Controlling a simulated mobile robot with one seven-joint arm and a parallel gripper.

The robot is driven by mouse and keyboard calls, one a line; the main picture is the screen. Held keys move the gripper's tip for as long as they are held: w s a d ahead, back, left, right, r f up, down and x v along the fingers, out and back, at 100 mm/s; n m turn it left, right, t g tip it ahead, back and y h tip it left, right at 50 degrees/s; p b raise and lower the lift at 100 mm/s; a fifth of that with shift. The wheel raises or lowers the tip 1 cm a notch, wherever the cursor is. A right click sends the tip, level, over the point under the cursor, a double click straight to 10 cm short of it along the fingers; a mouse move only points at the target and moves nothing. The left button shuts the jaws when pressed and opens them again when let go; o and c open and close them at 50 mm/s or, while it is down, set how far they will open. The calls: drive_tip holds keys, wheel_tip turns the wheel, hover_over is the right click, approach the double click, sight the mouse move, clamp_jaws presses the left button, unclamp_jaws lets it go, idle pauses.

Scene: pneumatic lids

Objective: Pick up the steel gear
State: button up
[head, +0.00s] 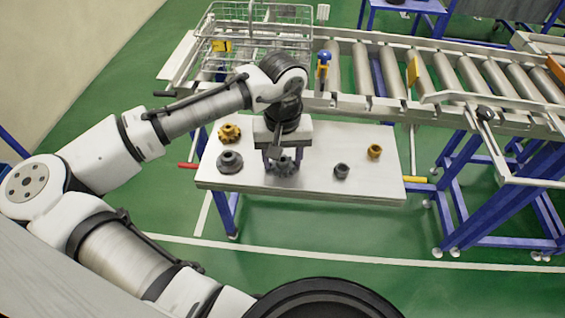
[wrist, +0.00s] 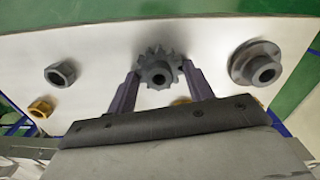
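The steel gear (head: 285,167) is a dark grey toothed wheel with a raised hub, near the middle of the pale table. In the wrist view the gear (wrist: 158,70) lies between my two fingertips, teeth and hub showing. My gripper (head: 283,158) points down right over it in the head view. In the wrist view my gripper's fingers (wrist: 160,74) stand apart, one on each side of the gear, with what looks like a thin gap. The gear appears to rest on the table. The fingers and gripper body hide part of it in the head view.
On the table (head: 315,184) a grey flanged part (head: 230,162) and yellow gear (head: 229,132) sit left. A grey nut (head: 342,171) and yellow nut (head: 375,151) sit right. A wire basket (head: 262,30) and roller conveyor (head: 440,75) stand behind.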

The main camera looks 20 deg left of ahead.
drive_tip(key=c, duration=0.6)
drive_tip(key=shift+r, duration=0.1)
drive_tip(key=shift+c, duration=0.3)
